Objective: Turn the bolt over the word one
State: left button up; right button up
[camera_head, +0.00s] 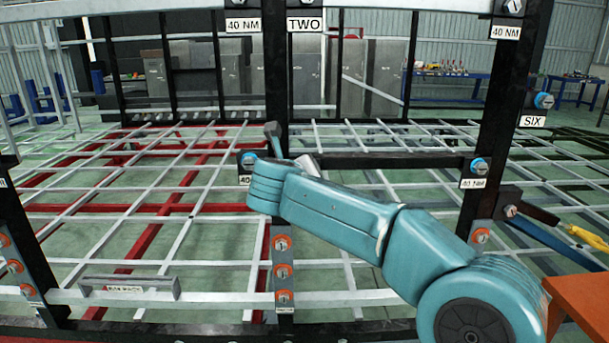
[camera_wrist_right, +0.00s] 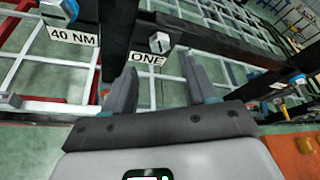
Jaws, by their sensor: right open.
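In the right wrist view, the bolt over the word ONE (camera_wrist_right: 159,42) is a bare silver hex head on a black post. I cannot tell the exact gap. In the head view, my teal right arm reaches up-left to the post, where the gripper (camera_head: 288,148) partly shows. The bolt and its label are hidden there. My left gripper is not in view.
A blue-collared bolt (camera_head: 248,160) with a 40 NM label stands left of the gripper. Another blue-collared bolt (camera_head: 479,166) is on the right post. Orange-collared bolts (camera_head: 282,270) line the middle post below. A black crossbar (camera_head: 390,161) runs right from it.

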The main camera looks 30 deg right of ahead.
jog(key=v, duration=0.9)
